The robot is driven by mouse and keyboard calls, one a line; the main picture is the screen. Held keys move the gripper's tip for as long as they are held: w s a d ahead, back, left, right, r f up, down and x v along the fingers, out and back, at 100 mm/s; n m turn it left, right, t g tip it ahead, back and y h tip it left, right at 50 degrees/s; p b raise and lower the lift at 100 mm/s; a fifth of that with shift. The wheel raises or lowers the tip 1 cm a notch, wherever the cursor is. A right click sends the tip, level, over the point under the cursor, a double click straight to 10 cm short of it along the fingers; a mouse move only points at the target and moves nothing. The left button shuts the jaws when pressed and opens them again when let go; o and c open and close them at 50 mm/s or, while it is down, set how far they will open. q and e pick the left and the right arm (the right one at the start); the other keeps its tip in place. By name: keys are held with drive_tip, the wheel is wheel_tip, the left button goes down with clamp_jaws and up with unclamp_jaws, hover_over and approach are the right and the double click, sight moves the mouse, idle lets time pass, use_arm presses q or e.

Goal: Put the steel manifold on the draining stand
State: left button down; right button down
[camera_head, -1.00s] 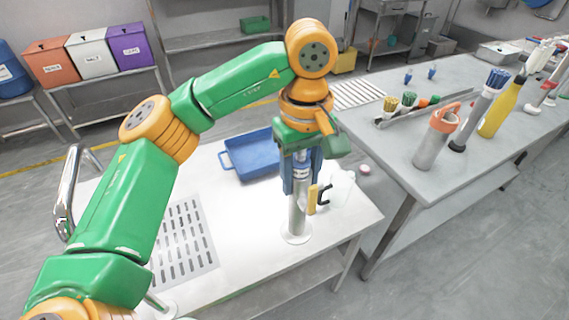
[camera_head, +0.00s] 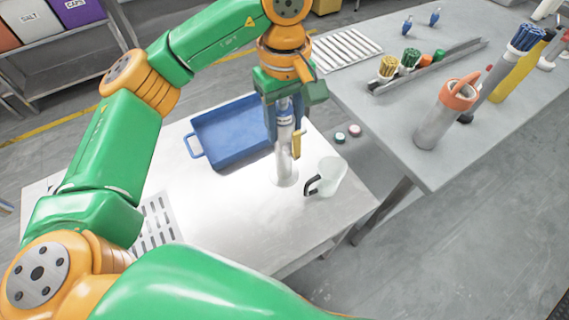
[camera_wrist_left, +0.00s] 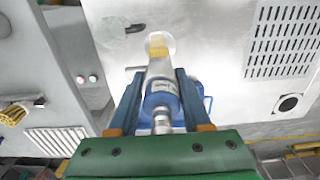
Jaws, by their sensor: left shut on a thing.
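My left gripper (camera_head: 285,134) points down and is shut on an upright steel cylinder (camera_head: 285,163) with a blue collar and a yellow part at its side; I take this for the steel manifold. Its round pale foot is at the white table; I cannot tell whether it touches. In the left wrist view the cylinder (camera_wrist_left: 161,72) lies between the blue fingers (camera_wrist_left: 158,100). A white slatted rack (camera_head: 346,50), which I take for the draining stand, lies on the grey table to the right, apart from the cylinder. My right gripper is not in view.
A blue tray (camera_head: 222,140) is left of the gripper, and a clear jug with a dark handle (camera_head: 329,176) is close on the right. A perforated plate (camera_head: 153,228) is at the left. Several brushes and tall containers (camera_head: 436,125) stand on the grey table (camera_head: 385,95).

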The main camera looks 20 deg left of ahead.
sight(284, 153)
use_arm(q)
wheel_tip(284, 153, down, 9)
drive_tip(key=shift+p, duration=0.5)
drive_tip(key=d+p, duration=0.1)
drive_tip(key=s+d+f+p, duration=0.1)
drive_tip(key=s+d+p, duration=0.1)
drive_tip(key=shift+s+f, duration=0.15)
drive_tip(key=shift+f, duration=0.1)
drive_tip(key=shift+f, duration=0.1)
drive_tip(key=shift+c, duration=1.8)
unclamp_jaws()
